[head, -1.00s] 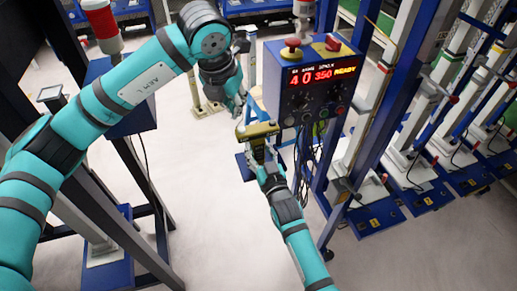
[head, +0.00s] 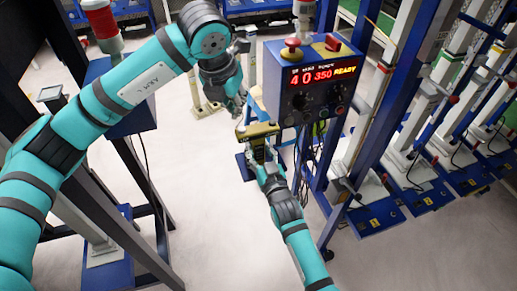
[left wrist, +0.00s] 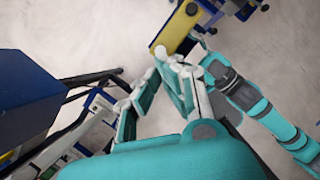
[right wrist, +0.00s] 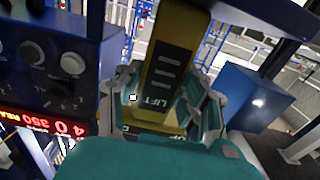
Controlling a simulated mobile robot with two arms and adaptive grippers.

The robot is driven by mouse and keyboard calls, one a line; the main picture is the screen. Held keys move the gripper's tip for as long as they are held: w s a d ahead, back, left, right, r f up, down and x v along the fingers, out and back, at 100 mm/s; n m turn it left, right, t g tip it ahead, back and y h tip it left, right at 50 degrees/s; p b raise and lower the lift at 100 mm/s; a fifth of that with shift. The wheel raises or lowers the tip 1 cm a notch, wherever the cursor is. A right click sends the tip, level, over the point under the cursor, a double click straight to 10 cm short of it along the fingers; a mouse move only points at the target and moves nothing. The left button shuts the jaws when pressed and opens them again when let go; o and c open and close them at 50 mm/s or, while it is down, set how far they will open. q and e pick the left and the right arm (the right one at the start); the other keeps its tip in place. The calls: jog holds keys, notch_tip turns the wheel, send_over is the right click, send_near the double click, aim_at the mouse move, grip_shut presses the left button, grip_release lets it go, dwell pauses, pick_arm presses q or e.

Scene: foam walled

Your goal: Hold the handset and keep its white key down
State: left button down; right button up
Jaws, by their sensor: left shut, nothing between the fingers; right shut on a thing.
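The handset (head: 258,129) is yellow with a dark face. In the right wrist view the handset (right wrist: 163,75) shows grey bars and the word LIFT. My right gripper (head: 263,158) is shut on its lower part, with a finger on either side. A small white square, perhaps the white key (right wrist: 133,97), shows at the handset's left edge; I cannot tell whether it is down. My left gripper (head: 238,112) is shut and empty just above and left of the handset. In the left wrist view its fingertips (left wrist: 160,54) are close to the handset's end (left wrist: 178,28); contact is unclear.
A blue control box (head: 312,85) with red knobs and a display reading 40 350 READY stands right beside the handset. A blue post (head: 372,120) and several test stands are on the right. A dark frame (head: 150,205) stands left. Pale floor (head: 215,220) between is clear.

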aim_at(244, 130)
pick_arm(q)
jog(key=w+m+t+h, duration=0.1)
jog(key=m, duration=0.3)
jog(key=w+d+r+m+t+h, duration=0.1)
jog(key=m, duration=0.3)
jog(key=w+d+r+m+t+h, duration=0.1)
jog(key=m+h, duration=0.1)
jog(key=m, duration=0.2)
jog(key=shift+w+r+m+t, duration=0.1)
jog(key=shift+r+m+t, duration=0.15)
jog(key=shift+m+t, duration=0.05)
jog(key=shift+f, duration=0.15)
jog(key=shift+f, duration=4.3)
jog(key=shift+f, duration=0.1)
jog(key=shift+f, duration=0.3)
